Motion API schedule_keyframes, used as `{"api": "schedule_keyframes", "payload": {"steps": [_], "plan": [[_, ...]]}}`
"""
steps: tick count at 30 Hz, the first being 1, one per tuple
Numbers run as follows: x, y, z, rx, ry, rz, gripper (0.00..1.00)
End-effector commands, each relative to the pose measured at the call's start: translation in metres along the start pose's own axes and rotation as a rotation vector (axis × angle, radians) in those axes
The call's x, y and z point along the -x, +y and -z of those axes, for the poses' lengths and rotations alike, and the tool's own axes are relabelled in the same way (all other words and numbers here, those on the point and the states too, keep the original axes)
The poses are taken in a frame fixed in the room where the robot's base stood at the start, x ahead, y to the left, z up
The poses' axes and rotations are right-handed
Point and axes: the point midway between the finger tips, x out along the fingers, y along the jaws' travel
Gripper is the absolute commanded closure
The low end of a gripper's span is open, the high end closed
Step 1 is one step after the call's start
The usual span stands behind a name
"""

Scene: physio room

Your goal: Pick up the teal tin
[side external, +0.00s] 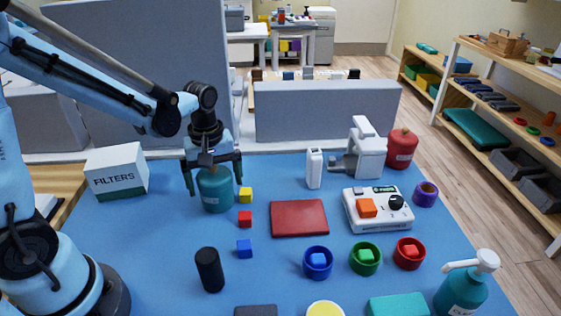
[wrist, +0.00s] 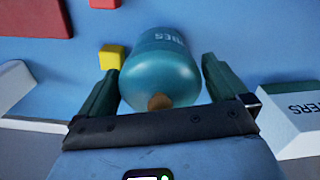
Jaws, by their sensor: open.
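The teal tin (side external: 214,190) stands upright on the blue table mat at the left, near the FILTERS box. In the wrist view the teal tin (wrist: 160,70) shows white lettering on its side and a brown knob on top. My gripper (side external: 213,180) is right above and around it, with one finger on each side. In the wrist view my gripper (wrist: 158,80) has its fingers apart with the tin between them. A small gap shows on either side of the tin. The fingers are not closed on it.
A yellow cube (side external: 245,195) stands close to the tin's right, with a red cube (side external: 245,219) and a blue cube (side external: 244,248) nearer. The white FILTERS box (side external: 117,170) is to the left. A black cylinder (side external: 209,270) stands in front. Grey panels (side external: 325,110) rise behind.

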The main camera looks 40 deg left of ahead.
Motion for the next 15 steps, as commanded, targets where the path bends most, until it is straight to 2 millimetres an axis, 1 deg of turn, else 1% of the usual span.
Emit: {"api": "schedule_keyframes", "payload": {"steps": [3,6,14,15], "plan": [[-0.011,0.000,0.000,-0.001,0.000,0.000,0.00],[-0.016,0.000,0.000,-0.001,0.000,0.000,0.00],[-0.017,0.000,-0.001,-0.001,0.000,0.000,0.00],[-0.016,0.000,-0.001,-0.001,0.000,0.000,0.06]]}}
